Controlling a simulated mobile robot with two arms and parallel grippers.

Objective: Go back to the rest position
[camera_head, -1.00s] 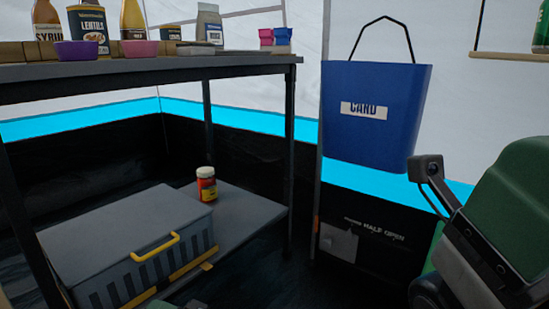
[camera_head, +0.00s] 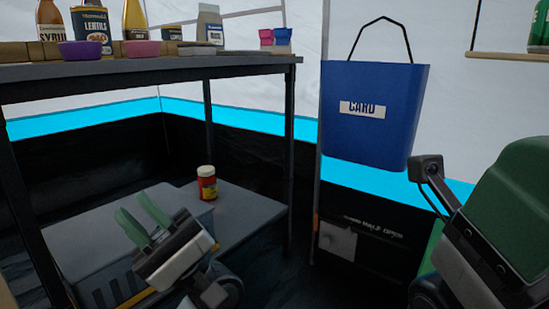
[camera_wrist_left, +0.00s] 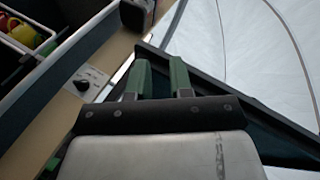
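My left gripper (camera_head: 143,219) is in the lower left of the head view, in front of the grey box on the low shelf. Its two green fingers are apart with nothing between them. In the left wrist view the green fingers (camera_wrist_left: 161,78) also stand apart and empty. My right gripper is not in view; a green and dark part of my own body fills the right edge of the head view.
A table (camera_head: 150,70) at upper left holds bottles, a lentils can (camera_head: 93,30) and bowls. Below, a red-labelled jar (camera_head: 206,184) stands on a low shelf beside a grey box (camera_head: 80,240). A blue CARD bag (camera_head: 372,120) hangs centre right.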

